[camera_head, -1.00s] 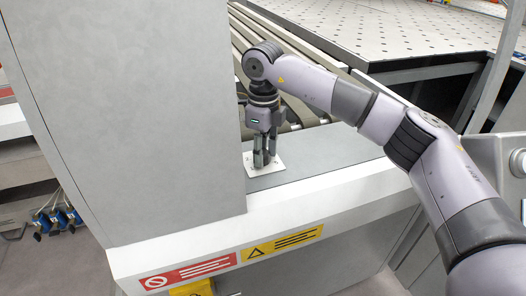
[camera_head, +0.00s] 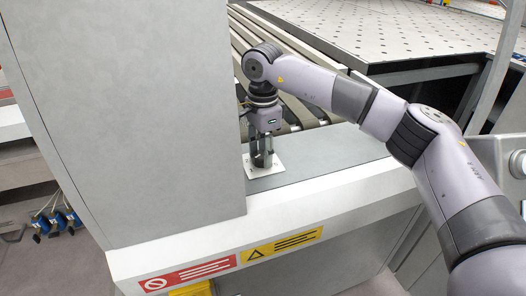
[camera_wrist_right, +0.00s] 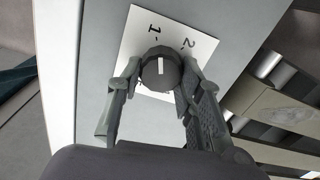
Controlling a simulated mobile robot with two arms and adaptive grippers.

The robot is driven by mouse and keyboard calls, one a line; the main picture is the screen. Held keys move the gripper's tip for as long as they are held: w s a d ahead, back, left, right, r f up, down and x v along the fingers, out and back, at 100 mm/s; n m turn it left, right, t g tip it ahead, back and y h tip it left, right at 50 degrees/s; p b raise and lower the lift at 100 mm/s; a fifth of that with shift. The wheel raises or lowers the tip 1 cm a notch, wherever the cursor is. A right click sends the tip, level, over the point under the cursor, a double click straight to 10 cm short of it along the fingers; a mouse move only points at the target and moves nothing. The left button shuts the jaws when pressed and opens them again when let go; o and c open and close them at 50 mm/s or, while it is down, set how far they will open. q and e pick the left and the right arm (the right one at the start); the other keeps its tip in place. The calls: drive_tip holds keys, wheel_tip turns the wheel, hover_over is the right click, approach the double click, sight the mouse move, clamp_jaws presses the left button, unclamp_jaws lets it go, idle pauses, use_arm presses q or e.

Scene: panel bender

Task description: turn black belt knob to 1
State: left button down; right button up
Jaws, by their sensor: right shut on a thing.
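The black knob (camera_wrist_right: 160,72) sits on a white plate (camera_wrist_right: 134,51) printed with 1 and 2. In the right wrist view the white line on the knob points up, close to the 1 mark and away from the 2. My right gripper (camera_head: 262,160) points down and is shut on the knob, one finger on each side. In the head view the plate (camera_head: 277,173) lies on the grey ledge, and the fingers mostly hide the knob. The plate's lower part is hidden by the fingers in the wrist view. My left gripper is not in view.
A tall grey cabinet (camera_head: 125,110) stands just left of the right gripper. Rollers (camera_head: 297,106) lie behind the ledge, and a perforated table (camera_head: 400,35) is at the back right. Red (camera_head: 187,273) and yellow (camera_head: 282,244) labels mark the front face.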

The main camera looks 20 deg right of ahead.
drive_tip(key=shift+r+n, duration=0.1)
drive_tip(key=shift+n, duration=0.5)
drive_tip(key=o, duration=1.2)
drive_tip(key=shift+c, duration=0.2)
wheel_tip(320, 180, up, 12)
